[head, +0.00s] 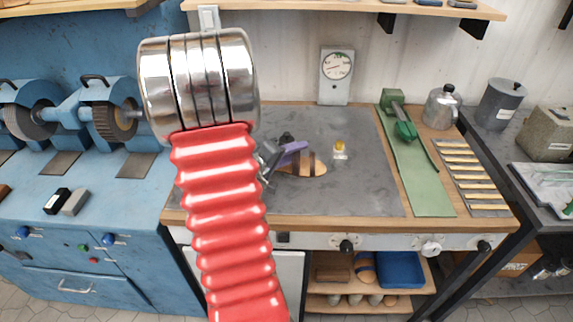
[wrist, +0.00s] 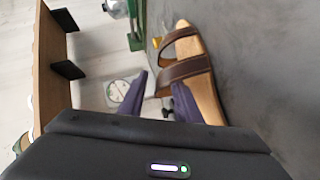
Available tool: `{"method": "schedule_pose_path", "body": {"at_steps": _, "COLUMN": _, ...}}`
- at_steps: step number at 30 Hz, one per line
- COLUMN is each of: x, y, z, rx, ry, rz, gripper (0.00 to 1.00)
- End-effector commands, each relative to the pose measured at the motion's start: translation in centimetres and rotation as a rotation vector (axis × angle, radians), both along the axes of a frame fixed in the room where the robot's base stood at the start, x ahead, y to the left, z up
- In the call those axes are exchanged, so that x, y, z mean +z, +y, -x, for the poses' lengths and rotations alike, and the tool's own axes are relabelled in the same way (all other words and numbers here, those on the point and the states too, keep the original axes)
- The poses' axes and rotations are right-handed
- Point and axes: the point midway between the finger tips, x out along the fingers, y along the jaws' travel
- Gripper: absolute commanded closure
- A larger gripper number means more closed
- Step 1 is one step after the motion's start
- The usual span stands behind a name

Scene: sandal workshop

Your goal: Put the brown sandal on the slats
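The brown sandal (head: 314,169) lies on the dark grey mat of the bench, partly hidden by my gripper (head: 290,150). In the wrist view the sandal (wrist: 186,70) shows a tan sole and two dark brown straps. My gripper (wrist: 161,98) has two purple fingers standing apart, with a gap between them. The right finger overlaps the sandal's near part in the picture; I cannot tell whether it touches. No grip on the sandal shows. The slats (head: 465,172), pale strips in a rack, lie at the bench's right end and look empty.
A green strip (head: 425,184) with a green tool (head: 405,130) lies between mat and slats. A metal pot (head: 441,106) stands behind the slats. A small yellow-topped item (head: 340,148) sits right of the sandal. A dial gauge (head: 336,75) stands at the wall. The mat's front right is clear.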

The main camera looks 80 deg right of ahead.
Motion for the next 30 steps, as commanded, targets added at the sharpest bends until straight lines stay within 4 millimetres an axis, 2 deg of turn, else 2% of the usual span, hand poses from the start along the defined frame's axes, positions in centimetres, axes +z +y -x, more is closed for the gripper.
{"method": "schedule_pose_path", "body": {"at_steps": 3, "x": 0.01, "y": 0.01, "z": -0.02, "rx": 0.000, "ry": 0.000, "rz": 0.000, "gripper": 0.69}}
{"method": "schedule_pose_path", "body": {"at_steps": 16, "x": 0.01, "y": 0.02, "z": -0.05, "rx": 0.001, "ry": 0.000, "rz": 0.000, "gripper": 1.00}}
{"method": "schedule_pose_path", "body": {"at_steps": 30, "x": 0.00, "y": 0.03, "z": -0.06, "rx": 0.001, "ry": 0.001, "rz": 0.000, "gripper": 1.00}}
